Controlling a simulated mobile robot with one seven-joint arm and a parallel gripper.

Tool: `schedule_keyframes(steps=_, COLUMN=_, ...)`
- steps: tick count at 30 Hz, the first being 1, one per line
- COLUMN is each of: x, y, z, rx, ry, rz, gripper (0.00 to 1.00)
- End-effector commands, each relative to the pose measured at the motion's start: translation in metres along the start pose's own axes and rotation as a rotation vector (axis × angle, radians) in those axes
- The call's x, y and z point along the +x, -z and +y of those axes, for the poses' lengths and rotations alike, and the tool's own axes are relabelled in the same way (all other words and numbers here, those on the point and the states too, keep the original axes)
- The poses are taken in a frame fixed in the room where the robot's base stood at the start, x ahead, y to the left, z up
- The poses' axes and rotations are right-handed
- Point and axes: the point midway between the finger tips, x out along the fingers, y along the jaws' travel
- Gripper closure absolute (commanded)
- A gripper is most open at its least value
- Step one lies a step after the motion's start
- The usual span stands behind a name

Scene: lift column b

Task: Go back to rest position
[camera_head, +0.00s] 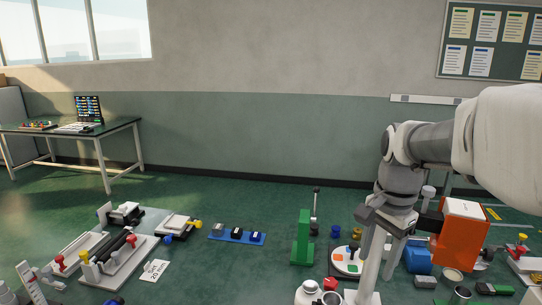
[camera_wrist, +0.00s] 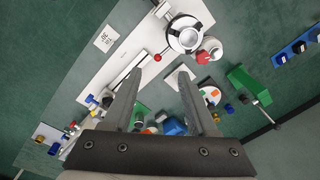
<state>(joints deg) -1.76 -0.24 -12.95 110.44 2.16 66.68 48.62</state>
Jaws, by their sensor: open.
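My gripper (camera_head: 376,266) hangs pointing down at the right of the head view, above a crowd of small things. Its two fingers are apart, and nothing shows between them. In the wrist view, the gripper (camera_wrist: 160,73) also has its fingers spread and empty. Beyond them lie a white board (camera_wrist: 133,58) and a round white and black item (camera_wrist: 187,36). My arm comes in from the right edge of the head view and hides part of the things behind it.
Close around the gripper stand a green block stand (camera_head: 303,245), an orange box (camera_head: 461,233), a blue block (camera_head: 418,260) and a white jar (camera_head: 309,293). A blue strip (camera_head: 237,236) lies further left. A table with a laptop (camera_head: 88,110) is at the far left.

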Motion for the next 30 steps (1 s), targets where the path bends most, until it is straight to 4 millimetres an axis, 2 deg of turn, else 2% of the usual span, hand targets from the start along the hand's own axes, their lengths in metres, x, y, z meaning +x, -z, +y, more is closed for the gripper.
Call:
schedule_keyframes(steps=3, x=-0.015, y=-0.026, z=0.015, rx=-0.176, ry=0.069, rz=0.038, gripper=0.42)
schedule_keyframes(steps=7, x=-0.024, y=-0.052, z=0.032, rx=-0.372, ry=0.128, rz=0.093, gripper=0.42)
schedule_keyframes(steps=15, x=-0.028, y=-0.101, z=0.068, rx=-0.772, ry=0.202, rz=0.258, gripper=0.42)
schedule_keyframes(steps=22, x=-0.021, y=-0.123, z=0.088, rx=-0.995, ry=0.209, rz=0.376, gripper=0.42)
schedule_keyframes(steps=30, x=-0.018, y=-0.128, z=0.093, rx=-1.050, ry=0.205, rz=0.404, gripper=0.42)
